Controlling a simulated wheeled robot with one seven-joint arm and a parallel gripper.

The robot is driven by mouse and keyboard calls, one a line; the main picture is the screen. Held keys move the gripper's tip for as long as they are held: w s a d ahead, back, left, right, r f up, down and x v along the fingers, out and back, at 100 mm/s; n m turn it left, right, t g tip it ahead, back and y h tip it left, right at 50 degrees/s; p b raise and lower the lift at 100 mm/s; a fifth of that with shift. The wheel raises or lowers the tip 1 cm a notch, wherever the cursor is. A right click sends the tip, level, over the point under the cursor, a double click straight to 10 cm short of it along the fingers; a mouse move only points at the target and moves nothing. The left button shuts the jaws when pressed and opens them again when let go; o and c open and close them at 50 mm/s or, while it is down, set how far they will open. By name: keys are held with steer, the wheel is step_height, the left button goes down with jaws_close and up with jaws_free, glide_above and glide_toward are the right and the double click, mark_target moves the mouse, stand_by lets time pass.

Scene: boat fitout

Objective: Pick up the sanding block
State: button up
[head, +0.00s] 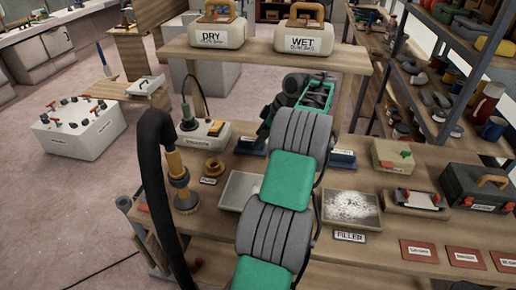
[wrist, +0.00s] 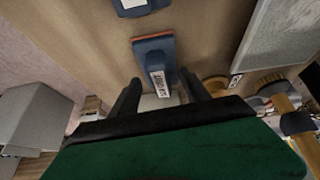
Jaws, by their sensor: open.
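A blue block with an orange-brown edge and a white label, which looks like the sanding block, lies on the wooden bench in the wrist view (wrist: 153,56). The label is too small to read. In the head view, a blue block (head: 251,147) left of my arm seems to be the same one, its right part hidden by the arm. My gripper (wrist: 160,76) is open, its two dark fingers on either side of the block's near, labelled end, with nothing held. In the head view my gripper (head: 290,92) is beyond the bend of my arm, its fingertips hard to make out.
A second blue item (head: 342,160) sits right of my arm. A raised shelf (head: 265,57) carries the DRY and WET containers behind.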

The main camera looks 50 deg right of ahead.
mark_target(251, 139)
steer(key=shift+g, duration=0.6)
steer(key=s+d, duration=0.1)
steer(key=s, duration=0.1)
steer(key=s+d+f, duration=0.1)
steer(key=s, duration=0.2)
steer(key=s+d, duration=0.1)
steer(key=s, duration=0.2)
steer(key=shift+d+f+p, duration=0.25)
steer(key=shift+d+p, duration=0.15)
steer(key=w+a, duration=0.1)
steer(key=w, duration=0.3)
steer(key=w+a, duration=0.1)
steer(key=w, duration=0.1)
steer(key=shift+a+b, duration=0.35)
steer(key=w, duration=0.1)
steer(key=w+a, duration=0.1)
steer(key=w, duration=0.1)
steer(key=w+a, duration=0.1)
steer(key=w, duration=0.1)
steer(key=shift+w+a+f, duration=0.25)
steer(key=shift+f, duration=0.35)
steer(key=shift+d, duration=0.1)
steer(key=shift+f, duration=0.1)
jaws_close()
